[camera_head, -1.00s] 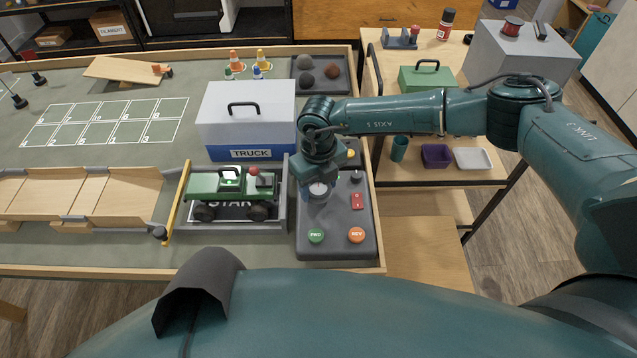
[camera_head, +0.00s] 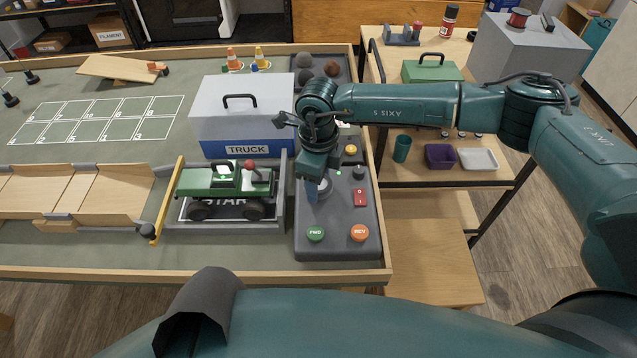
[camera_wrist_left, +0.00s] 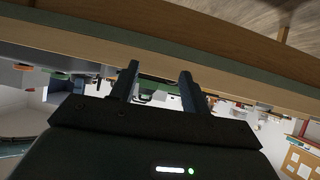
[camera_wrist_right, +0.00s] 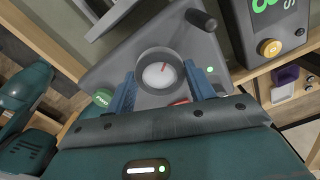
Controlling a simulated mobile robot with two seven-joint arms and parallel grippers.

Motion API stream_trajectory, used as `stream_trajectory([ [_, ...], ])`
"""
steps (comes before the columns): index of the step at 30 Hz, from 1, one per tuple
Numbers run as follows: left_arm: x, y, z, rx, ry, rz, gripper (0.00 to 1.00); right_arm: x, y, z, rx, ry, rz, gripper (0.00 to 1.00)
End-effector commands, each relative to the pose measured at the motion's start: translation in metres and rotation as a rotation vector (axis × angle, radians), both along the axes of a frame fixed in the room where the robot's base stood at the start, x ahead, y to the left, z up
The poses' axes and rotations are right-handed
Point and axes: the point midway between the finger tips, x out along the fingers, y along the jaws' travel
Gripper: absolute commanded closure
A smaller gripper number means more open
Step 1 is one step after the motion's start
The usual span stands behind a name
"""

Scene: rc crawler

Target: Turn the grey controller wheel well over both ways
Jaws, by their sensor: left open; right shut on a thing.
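The wheel sits on the grey control panel (camera_head: 338,215). My left gripper (camera_wrist_left: 156,78) is open and empty in its wrist view, outside the head view.
The panel also carries a green FWD button (camera_head: 316,234), an orange REV button (camera_head: 360,233), a red switch (camera_head: 361,197) and a dark lever (camera_head: 359,173). The green crawler (camera_head: 225,183) stands left of it. A truck box (camera_head: 240,110) is behind the crawler.

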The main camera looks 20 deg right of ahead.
Motion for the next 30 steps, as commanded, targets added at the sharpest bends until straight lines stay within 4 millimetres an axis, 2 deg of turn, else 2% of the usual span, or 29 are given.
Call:
stream_trajectory([
  [9, 0.0002, -0.0048, -0.0011, -0.006, -0.016, -0.018, 0.54, 0.0008, 0.0, 0.0004, 0.001, -0.003, 0.084, 0.69],
  [21, 0.0, -0.0034, 0.001, -0.004, -0.021, -0.018, 0.54, 0.0008, 0.0001, 0.0012, 0.002, -0.003, 0.09, 0.69],
  [22, 0.0, -0.0032, 0.0009, -0.004, -0.02, -0.018, 0.54, 0.0008, 0.0001, 0.0013, 0.002, -0.003, 0.09, 0.46],
  [30, -0.0005, -0.0026, -0.0014, -0.003, -0.014, -0.013, 0.54, 0.0004, 0.0001, 0.0007, 0.0, -0.001, 0.089, 0.25],
])
